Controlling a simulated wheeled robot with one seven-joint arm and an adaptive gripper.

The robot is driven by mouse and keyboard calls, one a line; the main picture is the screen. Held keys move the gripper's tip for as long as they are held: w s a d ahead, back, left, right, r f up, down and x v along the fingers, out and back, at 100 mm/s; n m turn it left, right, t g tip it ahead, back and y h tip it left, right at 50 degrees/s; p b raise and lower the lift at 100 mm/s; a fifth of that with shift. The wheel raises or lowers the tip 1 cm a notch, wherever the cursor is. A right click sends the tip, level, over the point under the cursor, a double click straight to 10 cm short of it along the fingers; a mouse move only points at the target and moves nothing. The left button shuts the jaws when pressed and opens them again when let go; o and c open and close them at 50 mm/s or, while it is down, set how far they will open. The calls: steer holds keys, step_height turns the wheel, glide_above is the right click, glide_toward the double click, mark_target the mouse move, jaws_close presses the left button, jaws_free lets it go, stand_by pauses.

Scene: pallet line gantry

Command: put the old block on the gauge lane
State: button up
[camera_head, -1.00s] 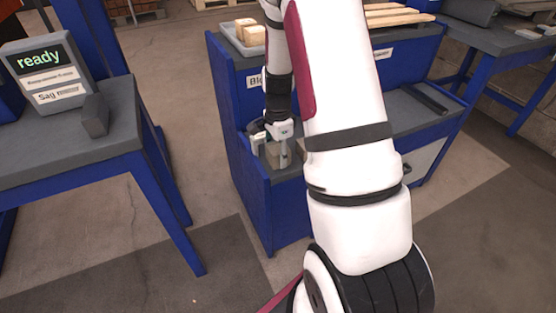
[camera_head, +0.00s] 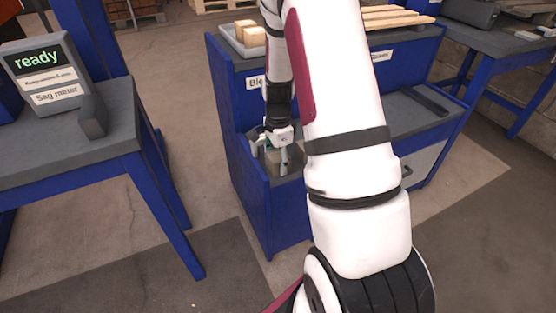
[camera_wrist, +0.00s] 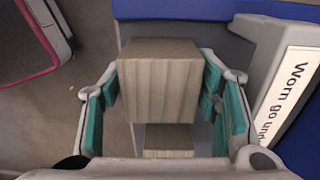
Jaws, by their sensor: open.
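A grey-brown, weathered wooden block (camera_wrist: 158,88) is in the middle of the wrist view. My gripper (camera_wrist: 160,72) is open, with one teal-padded finger on each side of it. Small gaps seem to show between pads and block; contact is hard to judge. A second wooden piece (camera_wrist: 168,138) shows below the block in the wrist view. In the head view my gripper (camera_head: 277,160) is low at the left front section of the blue cabinet, and the block is mostly hidden by the fingers. I cannot identify the gauge lane in either view.
A label beginning "Worn" (camera_wrist: 283,95) stands right of my gripper. The blue cabinet (camera_head: 241,160) has a tray (camera_head: 233,42) with pale blocks on top and light wooden slats (camera_head: 395,20). A table at left carries a "Sag meter" display (camera_head: 45,72) reading "ready". Open floor lies between.

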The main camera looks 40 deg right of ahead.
mark_target(278, 155)
step_height(278, 155, up, 11)
steer(key=p, duration=0.3)
steer(key=shift+r+p, duration=0.2)
steer(key=shift+p, duration=0.15)
steer(key=s+a+r+n, duration=0.5)
steer(key=a+r, duration=0.3)
steer(key=s+a+r+n, duration=0.5)
steer(key=s+a+r, duration=0.1)
steer(key=a+r, duration=0.15)
steer(key=s+a+r+n, duration=0.2)
steer(key=s+n, duration=0.3)
steer(key=s, duration=0.4)
steer(key=s+a+r+n, duration=0.2)
steer(key=s+a+n, duration=0.2)
steer(key=s, duration=0.5)
steer(key=shift+a+n, duration=0.25)
steer(key=shift+n, duration=0.85)
